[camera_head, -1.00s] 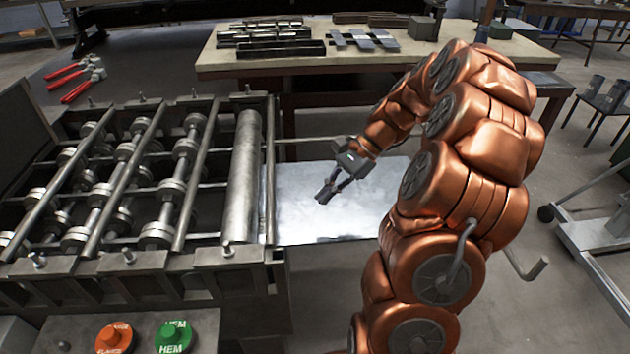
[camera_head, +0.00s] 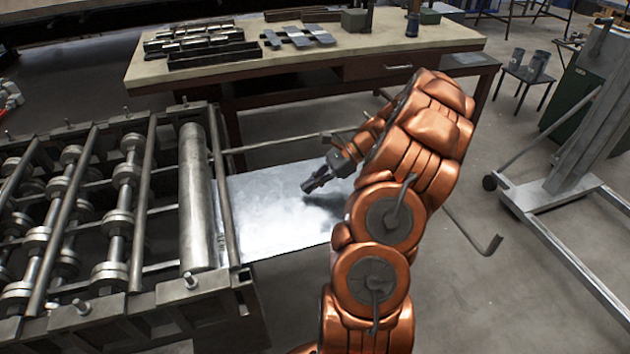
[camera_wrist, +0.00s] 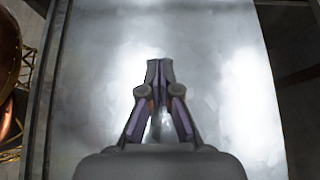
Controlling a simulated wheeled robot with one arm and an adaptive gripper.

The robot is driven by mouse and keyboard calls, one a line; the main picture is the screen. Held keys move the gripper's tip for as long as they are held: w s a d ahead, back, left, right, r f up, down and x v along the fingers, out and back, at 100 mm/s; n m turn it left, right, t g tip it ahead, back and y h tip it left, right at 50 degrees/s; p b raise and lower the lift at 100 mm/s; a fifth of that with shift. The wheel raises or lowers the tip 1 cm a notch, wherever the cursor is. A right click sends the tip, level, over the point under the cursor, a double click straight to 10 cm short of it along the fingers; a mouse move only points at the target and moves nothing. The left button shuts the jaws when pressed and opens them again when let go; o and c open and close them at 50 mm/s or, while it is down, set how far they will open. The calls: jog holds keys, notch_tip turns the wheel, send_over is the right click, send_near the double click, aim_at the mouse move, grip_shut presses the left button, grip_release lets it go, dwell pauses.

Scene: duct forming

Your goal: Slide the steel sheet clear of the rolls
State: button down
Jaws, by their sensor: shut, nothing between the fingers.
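The shiny steel sheet (camera_head: 275,226) sticks out flat to the right from the roll machine in the head view. Its left edge is at the end roll (camera_head: 197,200), and I cannot tell how far it reaches under it. My gripper (camera_head: 307,187) is over the sheet, with its fingers together and nothing between them. In the wrist view the closed fingertips (camera_wrist: 159,66) point along the sheet (camera_wrist: 215,60), which fills most of the picture. I cannot tell whether the fingertips touch the sheet. My arm hides the sheet's right end in the head view.
The roll machine's frame (camera_head: 150,305) stands at the left. A thin rod (camera_head: 275,145) runs behind the sheet. A workbench (camera_head: 380,55) with metal parts is at the back. A wheeled stand (camera_head: 545,195) is at the right. The floor between is open.

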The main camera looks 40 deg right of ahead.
aim_at(271, 204)
jog(key=w+a+p, duration=0.1)
jog(key=a, duration=0.1)
jog(key=w+a+p, duration=0.1)
jog(key=a, duration=0.2)
jog(key=w+a, duration=0.1)
jog(key=a, duration=0.1)
jog(key=shift+w+a+r+p, duration=0.2)
jog(key=shift+w+a+p, duration=0.15)
jog(key=shift+a+p, duration=0.05)
jog(key=shift+f, duration=0.8)
jog(key=shift+s+f, duration=0.1)
jog(key=shift+f, duration=0.15)
